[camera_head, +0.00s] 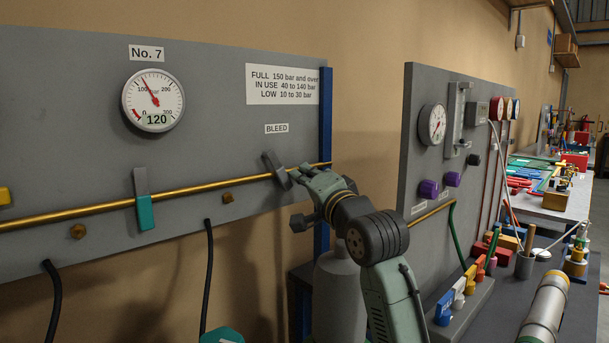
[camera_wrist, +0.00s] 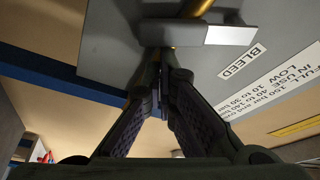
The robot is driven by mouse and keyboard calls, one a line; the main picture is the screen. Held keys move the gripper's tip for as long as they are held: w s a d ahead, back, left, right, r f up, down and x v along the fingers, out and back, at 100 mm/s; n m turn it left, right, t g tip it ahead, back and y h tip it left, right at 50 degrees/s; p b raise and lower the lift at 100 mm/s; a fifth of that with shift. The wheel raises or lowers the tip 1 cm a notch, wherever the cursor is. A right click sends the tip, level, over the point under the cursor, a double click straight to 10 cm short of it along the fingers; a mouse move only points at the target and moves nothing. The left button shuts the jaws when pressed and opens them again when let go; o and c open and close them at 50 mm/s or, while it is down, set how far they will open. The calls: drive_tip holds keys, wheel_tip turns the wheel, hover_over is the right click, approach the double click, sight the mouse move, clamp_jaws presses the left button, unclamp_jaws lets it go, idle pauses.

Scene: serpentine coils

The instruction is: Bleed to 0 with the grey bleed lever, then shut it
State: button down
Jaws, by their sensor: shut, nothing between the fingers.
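The grey bleed lever (camera_head: 276,169) sits on the brass pipe under the BLEED label (camera_head: 276,128), tilted with its top to the left. In the wrist view the lever (camera_wrist: 225,35) lies across the pipe just beyond my fingertips. My gripper (camera_head: 305,174) is shut and empty, close to the lever's right side in the head view. I cannot tell whether the fingers touch it. The No. 7 gauge (camera_head: 153,100) shows 120 on its green display, with its red needle between 100 and 200.
A teal-and-grey handle (camera_head: 144,200) stands across the brass pipe (camera_head: 85,210) to the left. Black hoses (camera_head: 208,270) hang below. A blue post (camera_head: 325,110) edges the panel. To the right stand another grey panel (camera_head: 400,150) and a crowded bench.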

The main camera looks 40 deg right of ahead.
sight(288, 185)
drive_tip(key=shift+a+f, duration=1.1)
drive_tip(key=shift+a, duration=0.4)
idle(0.4)
drive_tip(key=shift+s+f, duration=0.1)
drive_tip(key=shift+s, duration=0.05)
drive_tip(key=v, duration=1.2)
